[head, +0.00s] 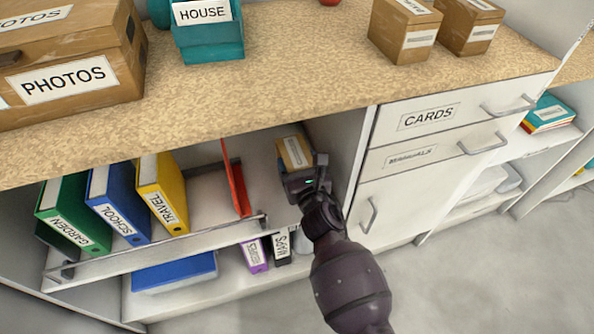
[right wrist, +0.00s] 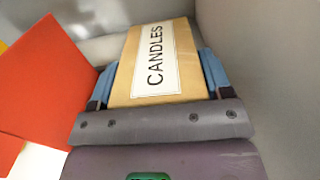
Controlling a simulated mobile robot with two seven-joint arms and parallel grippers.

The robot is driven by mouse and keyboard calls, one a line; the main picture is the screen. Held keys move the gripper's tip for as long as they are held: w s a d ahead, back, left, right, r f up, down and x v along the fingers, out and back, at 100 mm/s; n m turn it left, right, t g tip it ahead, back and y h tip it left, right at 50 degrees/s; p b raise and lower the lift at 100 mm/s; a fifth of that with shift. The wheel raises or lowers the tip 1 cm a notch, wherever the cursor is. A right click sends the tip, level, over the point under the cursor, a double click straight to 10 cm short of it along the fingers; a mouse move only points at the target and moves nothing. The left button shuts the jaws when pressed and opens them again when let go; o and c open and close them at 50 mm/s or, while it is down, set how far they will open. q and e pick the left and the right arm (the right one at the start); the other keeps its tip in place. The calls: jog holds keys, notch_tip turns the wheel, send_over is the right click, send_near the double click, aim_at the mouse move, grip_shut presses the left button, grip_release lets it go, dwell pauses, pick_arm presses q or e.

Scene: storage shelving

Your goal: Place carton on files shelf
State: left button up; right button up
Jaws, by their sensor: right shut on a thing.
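My right gripper (head: 304,170) is shut on a brown carton (head: 295,150) with a white label, inside the open cabinet bay. In the right wrist view the carton (right wrist: 180,88) reads CANDLES, and blue finger pads press on both its sides. The files shelf (head: 207,192) bears green, blue and yellow binders at its left. A red upright divider (head: 236,180) stands between the binders and the carton. Whether the carton's underside touches the shelf is hidden by my gripper and arm. My left gripper is out of view.
The cabinet's grey side wall (head: 345,140) is close to the right of the carton. The wooden countertop (head: 300,80) overhangs the bay from above. The red divider (right wrist: 45,90) shows close by at left. Below are a blue box (head: 175,272) and the MAPS file (head: 281,246).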

notch_tip(320, 180, down, 4)
jog(key=shift+r+b, duration=0.25)
jog(key=shift+b, duration=0.65)
jog(key=shift+r, duration=0.2)
jog(key=shift+f, duration=0.25)
jog(key=o, duration=0.9)
jog(key=shift+f, duration=0.1)
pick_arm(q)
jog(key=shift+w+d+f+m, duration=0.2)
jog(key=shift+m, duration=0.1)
pick_arm(e)
jog(key=o, duration=0.4)
jog(key=shift+o, duration=0.2)
